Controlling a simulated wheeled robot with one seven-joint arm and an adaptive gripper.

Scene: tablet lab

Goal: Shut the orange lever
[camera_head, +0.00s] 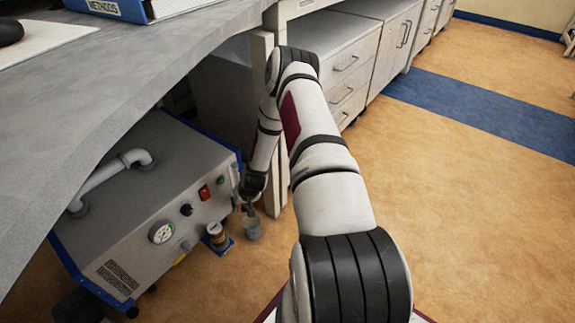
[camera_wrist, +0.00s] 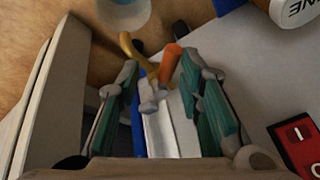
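The orange lever (camera_wrist: 172,56) shows in the wrist view, a short orange piece beside a yellow curved part (camera_wrist: 130,45) and a small grey metal fitting. My gripper (camera_wrist: 160,78) is open, with its two green-padded fingers on either side of the lever's area. The lever is near the right finger; I cannot tell whether they touch. In the head view my gripper (camera_head: 252,190) is low at the right front edge of the grey machine (camera_head: 140,225), and I cannot make out the lever there.
The machine's front has a red switch (camera_head: 204,192), a gauge (camera_head: 161,233) and a small brown-and-white container (camera_head: 216,235). A clear cup (camera_head: 252,228) is below my gripper. The grey bench (camera_head: 130,75) overhangs the machine. White drawers (camera_head: 345,75) stand behind; open floor lies right.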

